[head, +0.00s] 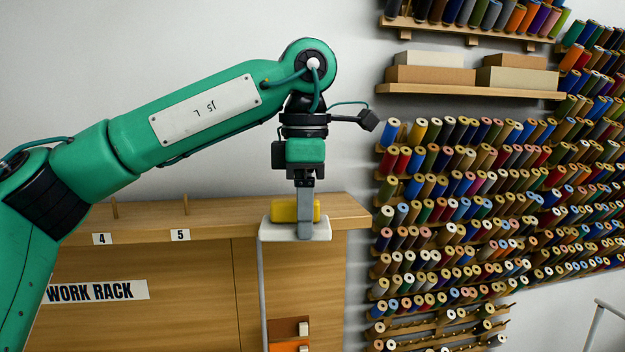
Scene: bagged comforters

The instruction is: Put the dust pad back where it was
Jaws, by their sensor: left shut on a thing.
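The dust pad appears to be the yellow block (283,210) in the head view, at the right end of the wooden work rack. My left gripper (306,222) points straight down, with its grey near finger across the front of the yellow block. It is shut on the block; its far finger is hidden. Just below the block is a white tray (278,231) at the rack's front edge. I cannot tell whether the block touches the tray. My right gripper is not in view.
Thread spools (450,190) fill the right wall, below a shelf with boxes (430,75). A pale vertical post (262,290) stands below the tray.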

